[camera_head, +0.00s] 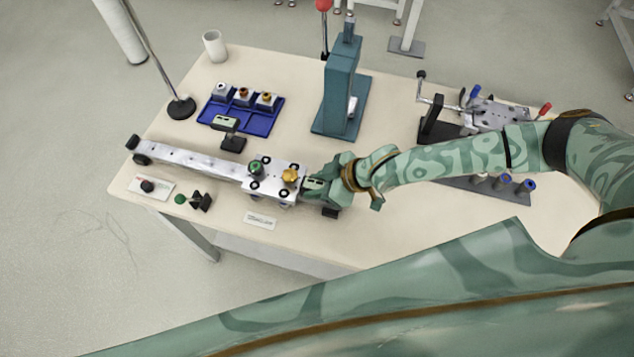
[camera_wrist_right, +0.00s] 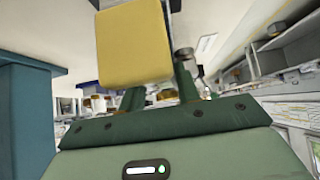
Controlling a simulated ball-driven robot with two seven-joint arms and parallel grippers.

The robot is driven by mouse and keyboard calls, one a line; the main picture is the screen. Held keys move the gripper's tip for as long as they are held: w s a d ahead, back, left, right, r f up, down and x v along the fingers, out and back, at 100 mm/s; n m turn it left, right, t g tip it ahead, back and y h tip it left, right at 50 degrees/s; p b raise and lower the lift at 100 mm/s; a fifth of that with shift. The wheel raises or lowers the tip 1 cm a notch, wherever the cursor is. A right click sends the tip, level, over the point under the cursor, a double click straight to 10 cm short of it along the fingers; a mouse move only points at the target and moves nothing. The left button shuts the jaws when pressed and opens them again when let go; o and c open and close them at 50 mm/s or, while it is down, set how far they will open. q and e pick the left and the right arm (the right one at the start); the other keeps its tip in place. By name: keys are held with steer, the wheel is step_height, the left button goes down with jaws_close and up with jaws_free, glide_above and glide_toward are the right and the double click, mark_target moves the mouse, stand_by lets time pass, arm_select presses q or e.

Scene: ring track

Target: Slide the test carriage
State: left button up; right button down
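The test carriage (camera_head: 262,173) is a silver plate with a green knob (camera_head: 256,167), a brass knob (camera_head: 289,175) and dark ringed holes. It sits at the right part of a long silver rail (camera_head: 195,162). My right gripper (camera_head: 312,187) is at the carriage's right end, low over the table. Whether it touches the carriage is unclear. In the right wrist view a yellow block (camera_wrist_right: 134,42) fills the top middle, in front of the dark green fingers, and hides much of them. Their opening is hard to judge. My left gripper is not in view.
A blue tray (camera_head: 232,122) with small fittings lies behind the rail. A teal press (camera_head: 339,95) stands behind my right gripper. A red-and-blue-handled clamp fixture (camera_head: 495,115) is at the right. A small button box (camera_head: 150,188) lies before the rail's left end.

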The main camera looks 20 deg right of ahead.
mark_target(253, 165)
steer(key=w+a, duration=0.1)
steer(key=a, duration=0.1)
steer(key=w+a, duration=0.1)
steer(key=a, duration=0.1)
steer(key=w+a, duration=0.4)
steer(key=w+a+b, duration=0.1)
steer(key=a, duration=0.2)
steer(key=w+a+b, duration=0.1)
steer(key=w+a, duration=0.1)
steer(key=a, duration=0.1)
steer(key=shift+w, duration=0.3)
steer(key=c, duration=1)
jaws_free()
